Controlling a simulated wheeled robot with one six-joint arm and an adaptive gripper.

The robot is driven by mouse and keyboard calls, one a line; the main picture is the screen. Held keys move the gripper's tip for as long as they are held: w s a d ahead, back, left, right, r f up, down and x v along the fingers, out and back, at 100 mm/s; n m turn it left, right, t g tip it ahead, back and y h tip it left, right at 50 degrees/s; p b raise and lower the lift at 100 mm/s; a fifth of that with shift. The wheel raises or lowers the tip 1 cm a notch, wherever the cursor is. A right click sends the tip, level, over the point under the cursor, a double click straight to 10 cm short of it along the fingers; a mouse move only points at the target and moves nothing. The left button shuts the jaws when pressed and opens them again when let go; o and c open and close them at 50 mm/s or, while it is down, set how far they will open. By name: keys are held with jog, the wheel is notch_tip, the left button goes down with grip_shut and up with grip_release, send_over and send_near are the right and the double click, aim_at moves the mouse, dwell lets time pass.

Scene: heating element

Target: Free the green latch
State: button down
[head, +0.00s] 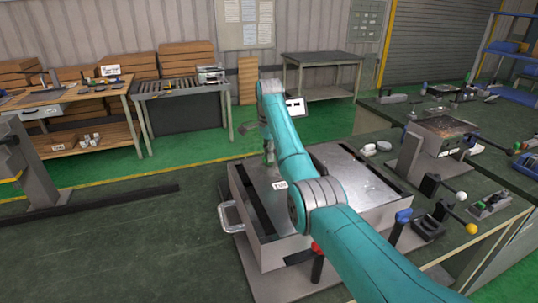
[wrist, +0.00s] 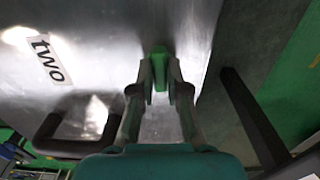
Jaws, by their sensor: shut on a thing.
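The green latch (wrist: 159,58) stands on the metal top of a box (wrist: 100,55) labelled "two" in the wrist view. My gripper (wrist: 160,82) is shut on the latch, with one finger on each side of it. In the head view my teal arm reaches over the grey box (head: 330,155), and my gripper (head: 268,150) is at the box's far left part. The latch is small and partly hidden there. The "two" label (head: 280,185) lies on the box top beside my arm.
A silver handle (head: 229,217) sticks out at the box's left side. Levers with red (head: 316,248), blue (head: 403,216), yellow (head: 471,228) and white (head: 461,196) knobs stand to the right and front. A dark handle (wrist: 75,132) and a dark bar (wrist: 250,115) flank my gripper.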

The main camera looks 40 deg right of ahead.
jog(key=shift+m, duration=0.3)
dwell(0.4)
jog(key=c, duration=1.2)
grip_release()
jog(key=shift+o, duration=0.2)
